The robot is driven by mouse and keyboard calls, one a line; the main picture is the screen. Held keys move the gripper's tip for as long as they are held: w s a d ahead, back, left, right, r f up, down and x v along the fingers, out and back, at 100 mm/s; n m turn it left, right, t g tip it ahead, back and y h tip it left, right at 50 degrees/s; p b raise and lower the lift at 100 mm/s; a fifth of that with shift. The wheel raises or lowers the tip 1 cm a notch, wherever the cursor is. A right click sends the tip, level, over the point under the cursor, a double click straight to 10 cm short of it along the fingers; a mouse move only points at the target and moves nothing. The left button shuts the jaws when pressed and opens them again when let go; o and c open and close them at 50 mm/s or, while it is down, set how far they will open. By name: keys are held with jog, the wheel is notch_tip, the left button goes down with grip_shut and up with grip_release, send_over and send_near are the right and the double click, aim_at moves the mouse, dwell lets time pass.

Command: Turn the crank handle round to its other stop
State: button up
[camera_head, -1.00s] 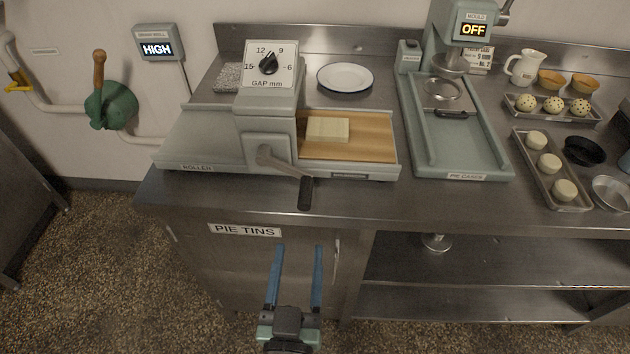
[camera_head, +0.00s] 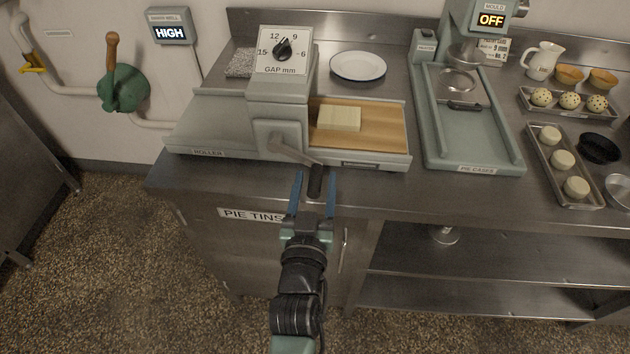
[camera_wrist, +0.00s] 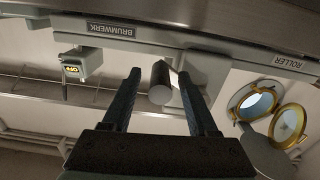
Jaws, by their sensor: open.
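The roller machine (camera_head: 274,97) stands on the steel counter, with a grey crank arm (camera_head: 292,152) on its front. The arm slants down to the right and ends in a dark cylindrical handle (camera_head: 315,183). My gripper (camera_head: 313,180) is open, with its two blue fingers on either side of the handle in the head view. In the wrist view the handle (camera_wrist: 160,84) shows between the spread fingertips, with gaps at both sides. A pale dough block (camera_head: 339,118) lies on the roller's wooden board (camera_head: 385,128).
A gap dial (camera_head: 283,48) tops the roller. To the right are the pie-case press (camera_head: 470,140) and trays of dough (camera_head: 563,160). A white plate (camera_head: 358,66) lies behind. Floor in front is clear.

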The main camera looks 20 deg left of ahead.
jog(key=shift+w, duration=0.2)
grip_shut()
dwell(1.4)
